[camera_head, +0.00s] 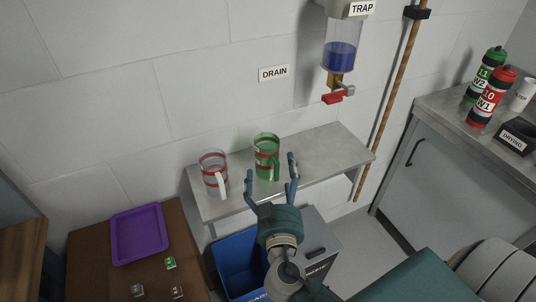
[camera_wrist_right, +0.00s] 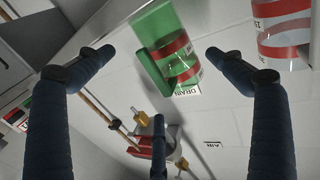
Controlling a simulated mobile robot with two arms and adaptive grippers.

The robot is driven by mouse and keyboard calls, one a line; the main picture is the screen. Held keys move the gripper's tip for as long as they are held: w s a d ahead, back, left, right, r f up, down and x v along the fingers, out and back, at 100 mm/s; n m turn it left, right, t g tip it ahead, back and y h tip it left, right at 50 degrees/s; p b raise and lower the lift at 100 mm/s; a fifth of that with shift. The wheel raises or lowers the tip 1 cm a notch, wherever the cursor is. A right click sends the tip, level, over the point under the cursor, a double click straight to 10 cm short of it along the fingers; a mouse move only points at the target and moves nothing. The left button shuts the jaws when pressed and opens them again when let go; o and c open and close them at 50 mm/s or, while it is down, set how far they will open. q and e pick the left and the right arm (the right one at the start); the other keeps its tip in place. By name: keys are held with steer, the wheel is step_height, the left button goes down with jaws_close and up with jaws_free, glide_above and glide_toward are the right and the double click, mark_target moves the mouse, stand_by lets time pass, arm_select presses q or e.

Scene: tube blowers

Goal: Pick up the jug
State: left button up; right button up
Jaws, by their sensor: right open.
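Two jugs with red bands stand upright on a grey wall shelf (camera_head: 322,155). The green jug (camera_head: 265,147) is in the middle of the shelf. The clear jug (camera_head: 211,168), with a white handle, is to its left. My right gripper (camera_head: 271,166) is open and empty in front of the green jug, with its fingers apart on either side of it in the picture. In the right wrist view, the green jug (camera_wrist_right: 163,33) appears between the open fingers, and the clear jug (camera_wrist_right: 284,38) is beyond the right finger. Contact is not visible. My left gripper is not in view.
A trap vessel (camera_head: 340,57) with blue liquid and a red valve hangs above the shelf's right part. A brown pipe (camera_head: 391,92) runs down at the shelf's right end. A purple tray (camera_head: 138,235) lies at lower left. A blue bin (camera_head: 236,262) stands below.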

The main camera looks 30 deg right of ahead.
mark_target(272, 156)
steer(key=shift+w+d+r, duration=0.15)
steer(key=shift+w+r, duration=0.1)
steer(key=shift+w, duration=0.25)
steer(key=shift+w+d, duration=0.1)
steer(key=shift+w, duration=0.1)
steer(key=shift+w+d+p, duration=0.15)
steer(key=shift+w+p, duration=0.2)
steer(key=shift+p, duration=0.1)
steer(key=x, duration=0.1)
steer(key=p+x, duration=0.2)
steer(key=shift+w, duration=0.45)
steer(key=shift+w+d+f+p, duration=0.1)
steer(key=shift+w+p, duration=0.25)
steer(key=shift+w, duration=0.15)
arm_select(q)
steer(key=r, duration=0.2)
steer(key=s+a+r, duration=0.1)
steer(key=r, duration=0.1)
arm_select(e)
steer(key=shift+f, duration=0.1)
steer(key=shift+c, duration=1)
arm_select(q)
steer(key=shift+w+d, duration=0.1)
arm_select(e)
steer(key=c, duration=1.1)
